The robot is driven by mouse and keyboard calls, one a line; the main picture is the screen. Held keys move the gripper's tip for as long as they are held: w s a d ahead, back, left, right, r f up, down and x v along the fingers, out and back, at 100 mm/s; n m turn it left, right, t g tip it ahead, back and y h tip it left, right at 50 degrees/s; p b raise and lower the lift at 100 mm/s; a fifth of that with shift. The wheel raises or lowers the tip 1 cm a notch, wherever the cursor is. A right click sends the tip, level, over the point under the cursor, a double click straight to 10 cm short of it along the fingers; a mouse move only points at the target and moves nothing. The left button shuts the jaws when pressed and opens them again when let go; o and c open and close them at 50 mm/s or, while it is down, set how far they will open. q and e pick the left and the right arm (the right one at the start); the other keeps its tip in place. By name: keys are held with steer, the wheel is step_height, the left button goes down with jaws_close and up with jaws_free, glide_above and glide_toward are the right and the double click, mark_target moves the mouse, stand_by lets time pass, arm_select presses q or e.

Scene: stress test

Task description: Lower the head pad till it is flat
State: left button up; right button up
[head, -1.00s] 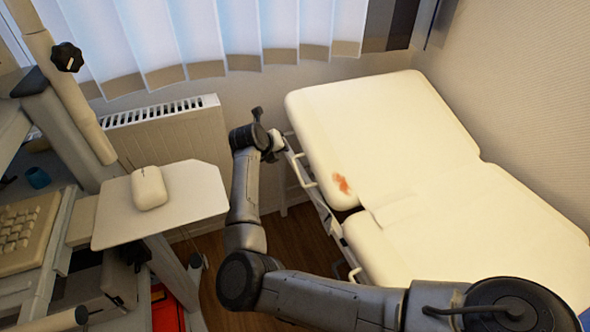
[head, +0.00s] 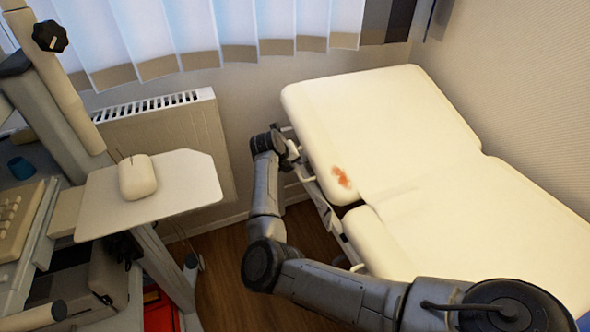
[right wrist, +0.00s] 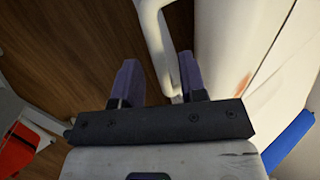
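The head pad (head: 375,115) is the far cream section of the couch in the head view, with a red-brown stain near its left edge. It looks raised at a slope from the near pad (head: 450,225). My right gripper (head: 294,152) is at the left side of the head pad, close to the white side frame. In the right wrist view my right gripper (right wrist: 158,62) has its two purple-grey fingers apart. A white bar (right wrist: 156,30) runs down between them, nearer the right finger; whether it touches is unclear. My left gripper is not in view.
A desk arm with a white tray (head: 195,190) and a mouse (head: 138,177) stands on the left. A radiator (head: 165,130) is behind it, under the blinds. Wooden floor (head: 235,270) lies open between desk and couch. The wall borders the couch on the right.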

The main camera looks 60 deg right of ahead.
steer(key=shift+b+x, duration=0.4)
steer(key=shift+x, duration=0.95)
jaws_close()
